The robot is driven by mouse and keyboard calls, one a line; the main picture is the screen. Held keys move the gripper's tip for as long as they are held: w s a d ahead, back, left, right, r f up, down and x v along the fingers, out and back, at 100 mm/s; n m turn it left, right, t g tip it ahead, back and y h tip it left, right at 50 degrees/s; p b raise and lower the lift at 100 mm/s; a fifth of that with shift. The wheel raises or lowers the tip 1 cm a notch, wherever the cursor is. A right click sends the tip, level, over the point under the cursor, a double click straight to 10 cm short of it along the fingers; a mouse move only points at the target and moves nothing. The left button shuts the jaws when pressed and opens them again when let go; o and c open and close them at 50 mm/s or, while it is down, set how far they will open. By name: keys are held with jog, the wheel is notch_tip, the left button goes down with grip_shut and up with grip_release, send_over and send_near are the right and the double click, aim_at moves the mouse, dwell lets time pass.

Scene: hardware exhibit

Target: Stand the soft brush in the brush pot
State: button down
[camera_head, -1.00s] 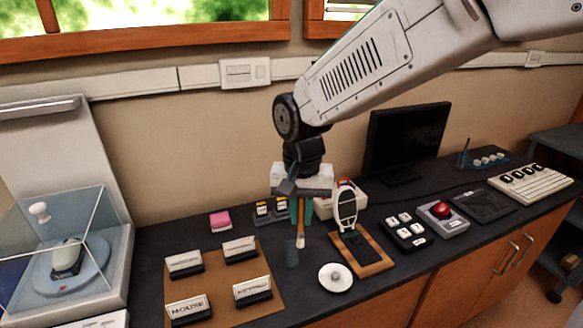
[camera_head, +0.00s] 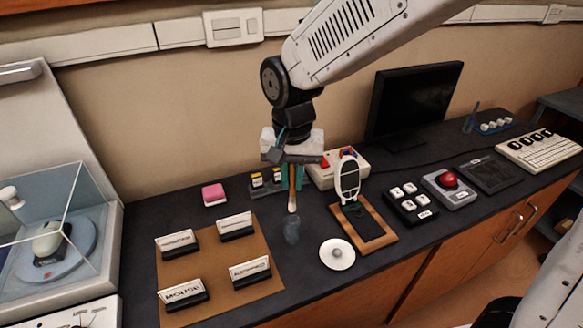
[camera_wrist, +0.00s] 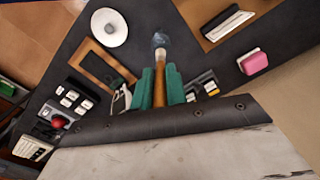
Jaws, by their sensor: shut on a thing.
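My gripper (camera_head: 291,180) is shut on the soft brush (camera_head: 292,197), which has a wooden handle and a pale tip pointing down. The brush hangs close to upright between the teal fingers, and the handle also shows in the wrist view (camera_wrist: 159,92). The brush pot (camera_head: 291,231) is a small, dark, see-through cup standing on the dark counter. In the head view the brush tip is just above the pot's top. In the wrist view the pot (camera_wrist: 160,40) appears just beyond the tip. I cannot tell whether the tip is inside the rim.
A brown mat (camera_head: 212,262) with several label stands lies left of the pot. A white round dish (camera_head: 337,255) and a wooden stand with a mouse (camera_head: 349,181) are to the right. A pink block (camera_head: 214,194) and a small dark rack (camera_head: 264,184) are behind.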

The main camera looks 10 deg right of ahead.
aim_at(292, 197)
jog(key=shift+f, duration=3.7)
jog(key=c, duration=1.3)
grip_release()
jog(key=shift+c, duration=0.2)
notch_tip(292, 197, up, 8)
jog(key=shift+f, duration=0.1)
